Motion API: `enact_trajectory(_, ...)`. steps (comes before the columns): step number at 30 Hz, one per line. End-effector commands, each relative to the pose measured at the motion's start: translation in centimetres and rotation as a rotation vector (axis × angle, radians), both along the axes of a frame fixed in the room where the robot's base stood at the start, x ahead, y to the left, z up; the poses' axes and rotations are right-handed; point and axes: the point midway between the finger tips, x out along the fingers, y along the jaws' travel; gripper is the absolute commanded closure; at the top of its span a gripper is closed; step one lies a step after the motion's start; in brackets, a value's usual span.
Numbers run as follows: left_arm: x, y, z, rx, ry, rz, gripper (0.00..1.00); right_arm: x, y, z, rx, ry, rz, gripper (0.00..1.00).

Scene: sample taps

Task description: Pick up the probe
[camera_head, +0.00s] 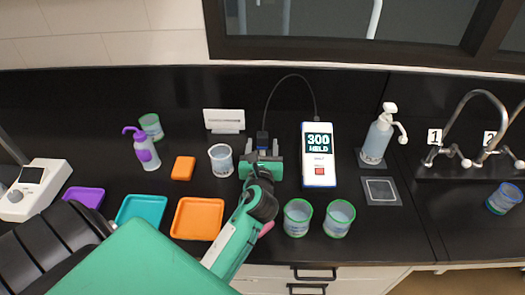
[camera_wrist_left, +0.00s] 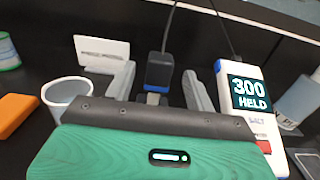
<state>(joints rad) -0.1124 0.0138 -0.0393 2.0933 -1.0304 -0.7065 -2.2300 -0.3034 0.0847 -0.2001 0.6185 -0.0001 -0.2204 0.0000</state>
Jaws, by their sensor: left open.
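The probe (camera_wrist_left: 158,73) is a dark block with a blue band and a pale lower tip, with a cable from its top. It also shows in the head view (camera_head: 262,138). The cable runs to a white and blue meter (camera_head: 319,158) whose screen reads "300 HELD"; the meter also shows in the wrist view (camera_wrist_left: 250,105). My left gripper (camera_head: 262,150) is open, with one finger on each side of the probe; in the wrist view the fingers (camera_wrist_left: 158,82) stand apart from it. The probe's lower end is partly hidden. My right gripper is not in view.
A cup (camera_head: 221,160) stands left of the gripper and a white card (camera_head: 224,120) behind it. Two green-rimmed cups (camera_head: 298,217) (camera_head: 339,218) stand in front. An orange tray (camera_head: 197,219), a pump bottle (camera_head: 378,136) and sink taps (camera_head: 467,150) are farther out.

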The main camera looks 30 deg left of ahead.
Motion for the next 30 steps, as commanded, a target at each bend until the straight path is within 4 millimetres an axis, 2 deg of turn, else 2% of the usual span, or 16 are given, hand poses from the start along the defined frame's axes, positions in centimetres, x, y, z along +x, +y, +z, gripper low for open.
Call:
enact_trajectory(5, 1.2, 0.8, 0.6, -0.001, 0.0, 0.001, 0.45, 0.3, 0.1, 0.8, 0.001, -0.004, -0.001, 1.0)
enact_trajectory(9, 3.1, 2.0, 1.2, -0.002, 0.0, 0.001, 0.45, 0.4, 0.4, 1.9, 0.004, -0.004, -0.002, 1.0)
enact_trajectory(12, 4.1, 2.6, 0.9, -0.001, 0.0, 0.0, 0.45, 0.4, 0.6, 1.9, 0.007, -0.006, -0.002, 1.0)
enact_trajectory(21, 4.6, 2.9, 0.7, -0.002, 0.001, 0.0, 0.45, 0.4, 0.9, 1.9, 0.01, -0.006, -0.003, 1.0)
enact_trajectory(22, 4.6, 2.9, 0.7, -0.002, 0.001, 0.0, 0.47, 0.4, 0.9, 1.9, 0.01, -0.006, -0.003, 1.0)
enact_trajectory(28, 4.6, 2.9, 0.7, -0.002, 0.001, -0.001, 0.87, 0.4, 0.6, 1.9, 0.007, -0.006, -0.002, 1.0)
enact_trajectory(29, 4.6, 2.9, 0.7, -0.002, 0.001, -0.001, 0.91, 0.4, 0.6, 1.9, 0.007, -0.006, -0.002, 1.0)
enact_trajectory(30, 4.6, 2.9, 0.7, -0.002, 0.001, -0.001, 0.91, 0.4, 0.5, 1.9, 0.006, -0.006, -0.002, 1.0)
